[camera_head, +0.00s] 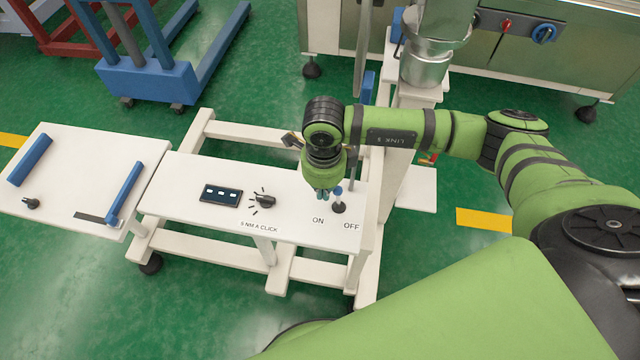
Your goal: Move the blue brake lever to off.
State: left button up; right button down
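A small lever with a blue knob (338,191) stands on a round black base on the white bench panel (285,210). "ON" is printed in front of it to the left and "OFF" to the right. The lever looks nearly upright; I cannot tell which label it favours. My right gripper (323,194) points down just left of the knob, very close to it. Its fingers are small and partly hidden by the wrist, so contact and opening are unclear. My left gripper is not in view.
A dark display (221,195) and a black rotary knob (264,201) sit left of the lever. A left panel (60,190) carries blue bars. A white upright (385,185) stands close right of the lever. A steel machine (540,60) is behind.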

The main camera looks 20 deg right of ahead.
jog(key=shift+s+d+r, duration=0.25)
jog(key=shift+s+d, duration=0.55)
jog(key=shift+d, duration=0.3)
jog(key=shift+w+a+f, duration=0.1)
jog(key=shift+w+a+f, duration=0.1)
jog(key=shift+a+f, duration=0.1)
jog(key=shift+w+a+b, duration=0.15)
jog(key=shift+b, duration=0.2)
jog(key=shift+w+a+r+p, duration=0.15)
jog(key=shift+a+r+p, duration=0.1)
jog(key=shift+r, duration=0.3)
jog(key=shift+w+a+r+p, duration=0.15)
jog(key=shift+a+r+p, duration=0.1)
jog(key=shift+r, duration=0.25)
jog(key=shift+w+a+r+p, duration=0.2)
jog(key=shift+a+r+p, duration=0.1)
jog(key=shift+r, duration=0.35)
jog(key=shift+w+a+r+p, duration=0.15)
jog(key=shift+w+a+r, duration=0.15)
jog(key=shift+r, duration=0.4)
jog(key=shift+w+a+r+p, duration=0.15)
jog(key=shift+a+r+p, duration=0.15)
jog(key=shift+r, duration=0.35)
